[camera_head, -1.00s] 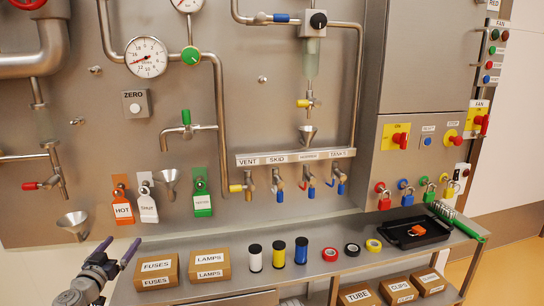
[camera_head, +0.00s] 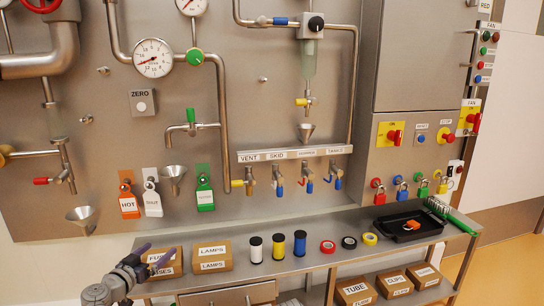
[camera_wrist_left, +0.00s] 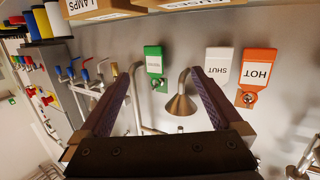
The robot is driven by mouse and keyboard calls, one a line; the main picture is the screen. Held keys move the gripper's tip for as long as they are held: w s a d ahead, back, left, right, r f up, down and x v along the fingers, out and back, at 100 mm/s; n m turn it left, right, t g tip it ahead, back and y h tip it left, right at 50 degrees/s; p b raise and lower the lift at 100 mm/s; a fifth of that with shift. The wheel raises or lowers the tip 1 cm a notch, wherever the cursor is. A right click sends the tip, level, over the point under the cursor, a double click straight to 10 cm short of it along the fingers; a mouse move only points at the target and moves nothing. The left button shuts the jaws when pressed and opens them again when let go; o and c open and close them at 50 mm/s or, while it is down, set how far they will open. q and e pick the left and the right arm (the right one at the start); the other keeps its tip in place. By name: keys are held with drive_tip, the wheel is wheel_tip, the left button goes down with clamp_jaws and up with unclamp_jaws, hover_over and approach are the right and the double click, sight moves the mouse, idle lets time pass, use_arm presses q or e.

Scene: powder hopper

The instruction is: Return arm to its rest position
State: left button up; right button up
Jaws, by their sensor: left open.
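My left gripper (camera_head: 160,252) is at the lower left of the head view, in front of the FUSES box (camera_head: 170,271) and partly covering its label. Its two purple-lined fingers are apart with nothing between them. In the left wrist view the open fingers (camera_wrist_left: 162,82) frame a steel funnel (camera_wrist_left: 181,103) on the panel behind, apart from it. The green tag (camera_wrist_left: 154,62), the white SHUT tag (camera_wrist_left: 218,62) and the orange HOT tag (camera_wrist_left: 257,66) hang beyond. My right gripper is in neither view.
The steel panel (camera_head: 110,100) behind carries pipes, gauges, funnels and valves. Labelled boxes sit on a lower shelf.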

use_arm(q)
drive_tip(key=s+d+f+m+g+h, duration=0.2)
drive_tip(key=s+d+f+g, duration=0.15)
drive_tip(key=d, duration=0.65)
drive_tip(key=s+d+f+m+g+h, duration=0.15)
drive_tip(key=d+f+g, duration=0.35)
drive_tip(key=d, duration=0.6)
drive_tip(key=s+d+f+n+g+y+p, duration=0.1)
drive_tip(key=s+d+f+g+y, duration=0.3)
drive_tip(key=s, duration=0.5)
drive_tip(key=s+d+f+n+g+y+p, duration=0.1)
drive_tip(key=s+d+f+g+y, duration=0.25)
drive_tip(key=s, duration=0.55)
wheel_tip(320, 180, up, 38)
drive_tip(key=y+p, duration=0.1)
drive_tip(key=p, duration=3.7)
drive_tip(key=shift+s+a+f, duration=0.15)
drive_tip(key=shift+s+a, duration=0.05)
drive_tip(key=shift+s, duration=0.15)
